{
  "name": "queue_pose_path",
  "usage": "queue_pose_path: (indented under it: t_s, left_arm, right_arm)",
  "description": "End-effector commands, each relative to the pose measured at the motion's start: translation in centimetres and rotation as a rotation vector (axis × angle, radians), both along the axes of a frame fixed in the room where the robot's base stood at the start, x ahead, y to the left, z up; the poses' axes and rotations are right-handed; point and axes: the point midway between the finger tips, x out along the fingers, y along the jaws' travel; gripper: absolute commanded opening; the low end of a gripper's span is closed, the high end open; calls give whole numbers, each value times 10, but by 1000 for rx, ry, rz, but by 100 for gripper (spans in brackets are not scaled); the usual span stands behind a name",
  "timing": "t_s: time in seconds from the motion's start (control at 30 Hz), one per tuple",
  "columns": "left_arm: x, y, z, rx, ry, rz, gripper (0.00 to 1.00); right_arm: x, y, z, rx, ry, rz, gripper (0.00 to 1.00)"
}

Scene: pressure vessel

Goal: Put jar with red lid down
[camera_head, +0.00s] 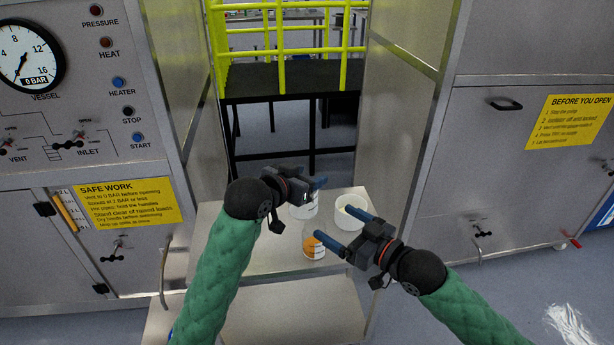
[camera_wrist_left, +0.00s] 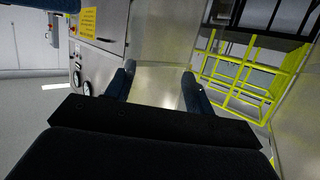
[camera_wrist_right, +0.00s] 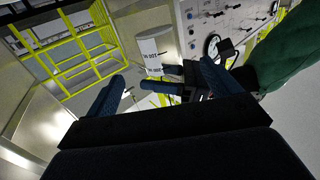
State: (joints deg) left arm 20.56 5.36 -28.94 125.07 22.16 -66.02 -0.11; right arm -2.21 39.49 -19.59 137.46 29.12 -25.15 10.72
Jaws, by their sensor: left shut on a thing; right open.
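My left gripper (camera_head: 314,188) is shut on a white jar (camera_head: 304,210) that shows just below its fingers. The jar's top is hidden by the gripper, and no red lid shows. In the right wrist view a white label with dark print (camera_wrist_right: 152,50) shows by the left fingers. My right gripper (camera_head: 342,227) is open and empty, lower and to the right. A clear jar with an orange label (camera_head: 314,247) stands on the metal stand, partly behind one right fingertip. A white open cup (camera_head: 347,221) is behind the right fingers.
The metal stand (camera_head: 280,257) has bare room at its left and front. Steel cabinets flank it: a gauge panel (camera_head: 90,75) at left and a cabinet with a yellow notice (camera_head: 570,120) at right. A yellow railing (camera_head: 282,45) is behind.

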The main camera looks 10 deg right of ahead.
Motion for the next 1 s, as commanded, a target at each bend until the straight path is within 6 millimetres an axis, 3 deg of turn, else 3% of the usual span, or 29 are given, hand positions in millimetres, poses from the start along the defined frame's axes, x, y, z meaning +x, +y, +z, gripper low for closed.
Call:
queue_pose_path:
  t_s: [0.27, 0.47, 0.67, 1.0]
  left_arm:
    - [0, 0, 0, 0, 0, 0, 28]
    - [0, 0, 0, 0, 0, 0, 28]
    - [0, 0, 0, 0, 0, 0, 28]
    - [0, 0, 0, 0, 0, 0, 28]
  right_arm:
    - [-39, 22, -64, 119, 154, -27, 89]
    - [-63, 31, -125, 215, 286, -109, 89]
    - [-90, 35, -203, 210, 457, -220, 89]
    - [-152, 35, -337, 20, 796, -363, 89]
